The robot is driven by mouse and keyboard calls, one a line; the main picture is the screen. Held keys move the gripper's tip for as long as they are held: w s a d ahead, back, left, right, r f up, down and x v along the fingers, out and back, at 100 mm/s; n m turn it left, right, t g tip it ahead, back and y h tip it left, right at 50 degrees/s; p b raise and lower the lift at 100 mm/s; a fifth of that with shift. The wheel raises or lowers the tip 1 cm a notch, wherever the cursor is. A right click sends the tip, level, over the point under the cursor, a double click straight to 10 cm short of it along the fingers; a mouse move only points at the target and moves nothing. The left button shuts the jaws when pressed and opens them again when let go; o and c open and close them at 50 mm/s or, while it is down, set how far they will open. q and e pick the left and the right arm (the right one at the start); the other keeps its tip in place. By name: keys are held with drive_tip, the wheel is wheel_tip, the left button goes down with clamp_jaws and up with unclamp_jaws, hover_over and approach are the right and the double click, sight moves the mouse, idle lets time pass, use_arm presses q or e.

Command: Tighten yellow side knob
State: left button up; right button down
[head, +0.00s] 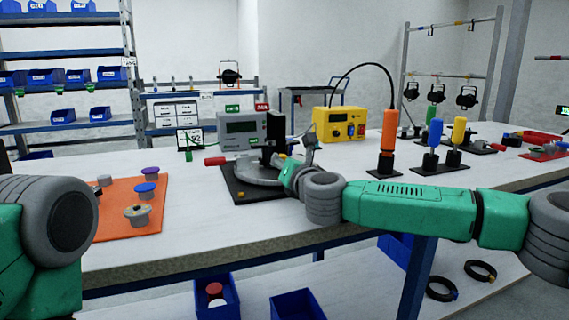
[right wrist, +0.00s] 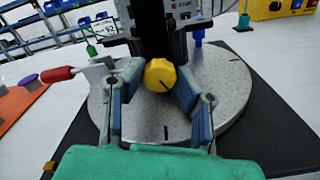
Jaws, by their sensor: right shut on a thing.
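The yellow side knob (right wrist: 160,75) shows in the right wrist view on the front of a dark upright holder, above a round grey metal plate (right wrist: 225,95). A dark line marks its face. My right gripper (right wrist: 157,82) has one finger on each side of the knob and is shut on it. The grey device with a display (head: 240,128) stands behind the plate. My left arm shows at the left edge, but its gripper is out of view.
A red-handled lever (right wrist: 60,74) sticks out left of the plate. An orange mat (head: 120,222) with several knobs lies to the left. A yellow box (head: 338,125) and upright orange (head: 388,132), blue and yellow tools stand to the right. The front table strip is clear.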

drive_tip(key=shift+f, duration=0.2)
drive_tip(key=c, duration=1.2)
unclamp_jaws()
drive_tip(key=v, duration=1.2)
